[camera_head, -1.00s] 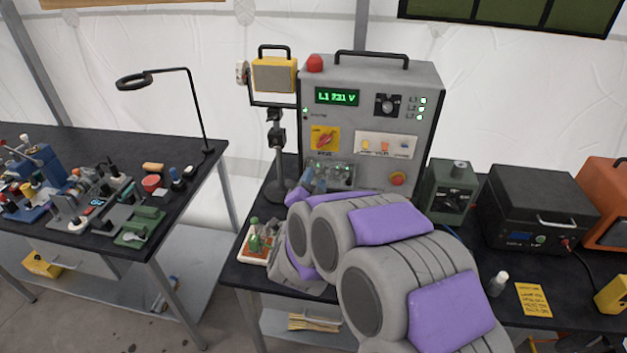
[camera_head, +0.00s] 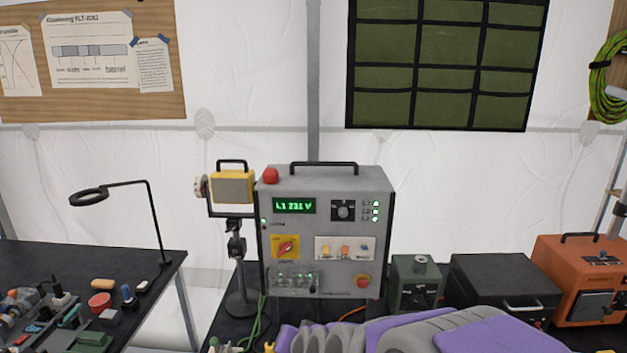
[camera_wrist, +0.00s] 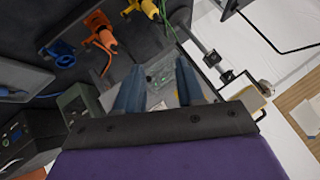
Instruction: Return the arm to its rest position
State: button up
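My arm (camera_head: 440,335), grey with purple panels, lies low along the bottom edge of the head view, in front of the grey power cabinet (camera_head: 375,215). My gripper's fingertips are not clear there. In the wrist view my gripper (camera_wrist: 158,80) has two blue-grey fingers spread apart, with no object held between them. The cabinet's clear-covered terminal area shows behind the gap, and I cannot tell its distance. The cabinet's display (camera_head: 294,206) is lit green and reads L1 231 V.
A yellow work lamp (camera_head: 233,187) stands left of the cabinet. A green box (camera_head: 416,283), a black case (camera_head: 505,285) and an orange unit (camera_head: 583,275) stand to its right. Blue (camera_wrist: 60,52) and orange (camera_wrist: 103,39) plugs show in the wrist view. A cluttered bench is at left.

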jog(key=s+d+n+g+h, duration=0.1)
jog(key=s+d+g+h, duration=0.1)
jog(key=s+d+g, duration=0.3)
jog(key=s+d+n+g+h, duration=0.1)
jog(key=s+d+g, duration=0.4)
jog(key=s+d, duration=0.8)
jog(key=s+h, duration=0.1)
jog(key=s, duration=1.3)
jog(key=shift+s+d+n, duration=0.15)
jog(key=shift+s+n, duration=0.25)
jog(key=shift+f, duration=0.1)
